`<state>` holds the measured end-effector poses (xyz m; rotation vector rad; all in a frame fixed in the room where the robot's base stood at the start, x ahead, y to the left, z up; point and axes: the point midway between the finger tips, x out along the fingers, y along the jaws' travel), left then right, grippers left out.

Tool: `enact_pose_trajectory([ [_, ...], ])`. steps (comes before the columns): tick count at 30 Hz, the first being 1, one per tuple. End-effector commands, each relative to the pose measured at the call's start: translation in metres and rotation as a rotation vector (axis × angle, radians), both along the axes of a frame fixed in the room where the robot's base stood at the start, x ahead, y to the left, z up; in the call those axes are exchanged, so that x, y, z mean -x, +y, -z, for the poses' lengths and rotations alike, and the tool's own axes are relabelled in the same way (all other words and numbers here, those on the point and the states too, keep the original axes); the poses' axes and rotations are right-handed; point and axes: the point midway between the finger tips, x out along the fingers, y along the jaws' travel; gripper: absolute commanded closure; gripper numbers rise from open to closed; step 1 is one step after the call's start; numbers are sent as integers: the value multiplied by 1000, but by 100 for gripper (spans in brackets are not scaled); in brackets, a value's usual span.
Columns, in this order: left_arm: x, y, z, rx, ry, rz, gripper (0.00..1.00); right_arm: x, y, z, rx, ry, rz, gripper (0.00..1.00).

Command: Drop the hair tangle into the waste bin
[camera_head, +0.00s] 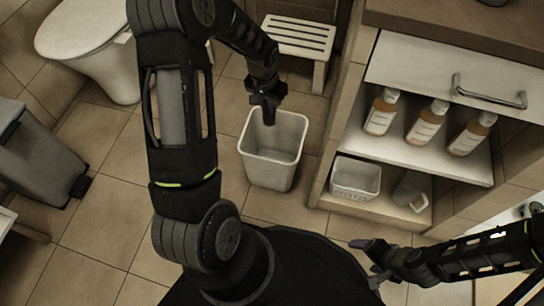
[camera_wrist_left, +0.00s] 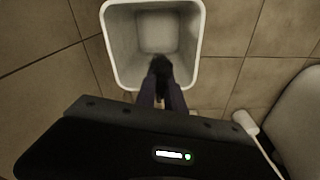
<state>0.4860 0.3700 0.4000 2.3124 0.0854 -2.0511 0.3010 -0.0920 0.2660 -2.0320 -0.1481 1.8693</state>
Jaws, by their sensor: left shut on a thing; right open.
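The white waste bin (camera_head: 268,172) stands on the tiled floor in the head view. It also shows in the left wrist view (camera_wrist_left: 113,62), with its mouth open and the inside looking empty. My left gripper (camera_head: 267,112) is over the bin's mouth, near its far rim in the head view. In the left wrist view my left gripper (camera_wrist_left: 162,88) is shut on the dark hair tangle (camera_wrist_left: 159,65), which shows against the bin's inside. In the head view the tangle is hard to tell from the dark fingers. My right gripper (camera_head: 370,250) is open and empty at the lower right.
A white slatted stool (camera_head: 300,38) stands behind the bin, and a toilet (camera_head: 85,40) is at the upper left. A shelf unit (camera_head: 415,160) with several bottles and a small white basket (camera_head: 355,179) is to the right. A grey pedal bin (camera_head: 38,155) is at the left.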

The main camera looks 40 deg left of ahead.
Motion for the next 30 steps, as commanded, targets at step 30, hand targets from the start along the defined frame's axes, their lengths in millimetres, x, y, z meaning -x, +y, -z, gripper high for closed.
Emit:
enact_pose_trajectory([
  [30, 0, 0, 22, 0, -1, 0, 61, -3, 1, 19, 2, -9, 3, 22],
])
